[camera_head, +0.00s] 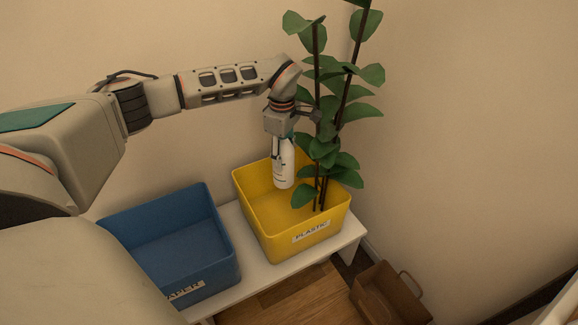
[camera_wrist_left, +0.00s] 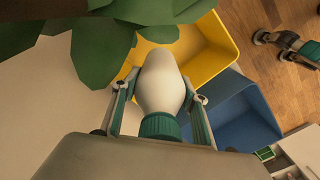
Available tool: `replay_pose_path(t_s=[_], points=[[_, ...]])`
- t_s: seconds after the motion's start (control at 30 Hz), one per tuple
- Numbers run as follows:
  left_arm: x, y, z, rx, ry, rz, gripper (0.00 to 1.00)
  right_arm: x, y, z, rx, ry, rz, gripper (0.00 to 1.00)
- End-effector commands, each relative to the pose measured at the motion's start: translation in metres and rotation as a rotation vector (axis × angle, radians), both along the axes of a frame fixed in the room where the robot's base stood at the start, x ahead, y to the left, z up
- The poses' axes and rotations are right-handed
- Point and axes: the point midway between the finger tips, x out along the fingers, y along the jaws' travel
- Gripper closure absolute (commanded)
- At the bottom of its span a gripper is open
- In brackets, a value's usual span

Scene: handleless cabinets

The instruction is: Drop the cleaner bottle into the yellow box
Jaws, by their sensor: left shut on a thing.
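The white cleaner bottle (camera_head: 283,166) with a green cap is held upright in my left gripper (camera_head: 283,138). In the head view its lower part shows against the inside of the yellow box (camera_head: 285,247), which is labelled PLASTIC. In the left wrist view the bottle (camera_wrist_left: 160,85) sits between the two fingers of the left gripper (camera_wrist_left: 158,108), and the yellow box (camera_wrist_left: 217,52) lies beyond it. My left gripper is shut on the bottle near its top. My right gripper is not in view.
A leafy plant (camera_head: 340,110) rises at the yellow box, close to my gripper; its base is partly hidden. A blue box (camera_head: 222,262) labelled PAPER stands left on the white bench (camera_head: 247,240). A brown container (camera_head: 392,297) sits on the floor to the right.

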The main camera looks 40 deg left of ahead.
Motion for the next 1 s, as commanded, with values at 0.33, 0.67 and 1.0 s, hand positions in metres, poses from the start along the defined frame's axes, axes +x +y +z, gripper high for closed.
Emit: replay_pose_path(t_s=[0.33, 0.67, 1.0], points=[[-0.002, 0.001, -0.043, 0.0, 0.008, -0.001, 0.84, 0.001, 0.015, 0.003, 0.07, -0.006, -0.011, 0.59], [0.0, 0.0, -0.041, 0.001, 0.0, -0.001, 0.54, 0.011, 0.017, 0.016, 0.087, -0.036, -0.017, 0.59], [-0.001, 0.0, -0.042, 0.002, 0.002, -0.002, 0.37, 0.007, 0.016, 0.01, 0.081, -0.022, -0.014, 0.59]])
